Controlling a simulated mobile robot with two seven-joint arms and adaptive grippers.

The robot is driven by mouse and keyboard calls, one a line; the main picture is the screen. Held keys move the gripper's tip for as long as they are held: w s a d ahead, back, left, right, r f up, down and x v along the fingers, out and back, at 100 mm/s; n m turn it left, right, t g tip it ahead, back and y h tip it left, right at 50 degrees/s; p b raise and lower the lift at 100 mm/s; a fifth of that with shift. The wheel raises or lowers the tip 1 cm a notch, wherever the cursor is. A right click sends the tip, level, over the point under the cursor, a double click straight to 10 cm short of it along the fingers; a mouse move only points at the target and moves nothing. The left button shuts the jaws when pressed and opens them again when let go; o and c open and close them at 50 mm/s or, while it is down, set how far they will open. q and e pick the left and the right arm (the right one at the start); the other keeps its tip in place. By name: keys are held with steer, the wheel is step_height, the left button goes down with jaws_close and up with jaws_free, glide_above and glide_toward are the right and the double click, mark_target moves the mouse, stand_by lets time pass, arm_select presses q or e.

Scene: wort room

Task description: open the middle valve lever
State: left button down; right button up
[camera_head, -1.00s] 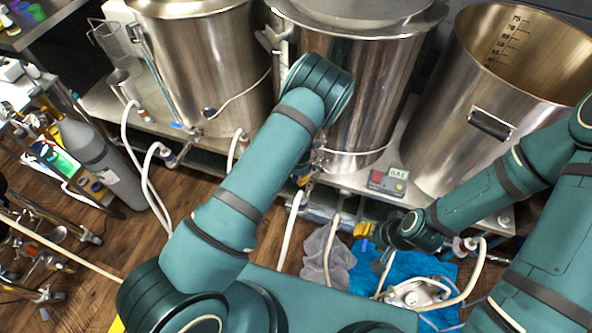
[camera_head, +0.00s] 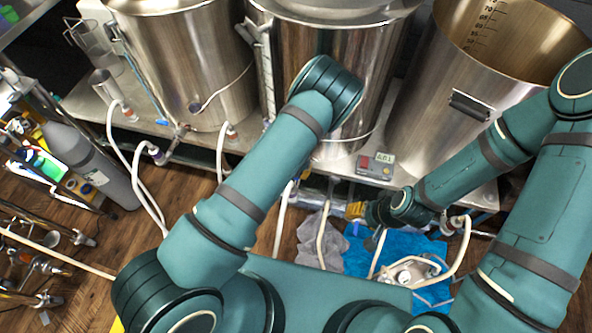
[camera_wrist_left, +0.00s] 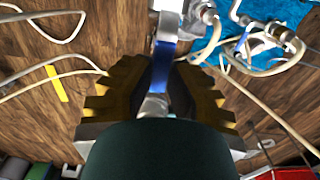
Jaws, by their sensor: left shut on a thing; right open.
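The middle valve lever is a blue handle (camera_wrist_left: 163,56) in the left wrist view, with grey metal behind it. My left gripper (camera_wrist_left: 157,85) has its yellow ridged fingers on both sides of the blue handle and is shut on it. In the head view my left arm hides this gripper and most of the middle valve below the middle steel kettle (camera_head: 345,110). My right gripper (camera_head: 356,211) is open, low at the right, above the edge of a blue cloth. Its fingertips are small and partly hidden there.
A left kettle (camera_head: 185,75) has its own blue lever (camera_head: 162,122). An open right kettle (camera_head: 430,125) and a small red-grey display box (camera_head: 375,167) share the bench. Pale hoses hang to the floor. A blue cloth (camera_head: 425,295) under a pump and a grey towel (camera_head: 310,240) lie in front.

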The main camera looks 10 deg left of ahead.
arm_select(q)
steer(key=shift+s+d+f, duration=0.1)
steer(key=shift+s+f, duration=0.05)
steer(key=shift+s, duration=0.05)
steer(key=c, duration=0.9)
jaws_free()
steer(key=shift+w, duration=0.15)
steer(key=shift+r, duration=0.25)
step_height(320, 180, up, 12)
steer(key=shift+f, duration=0.15)
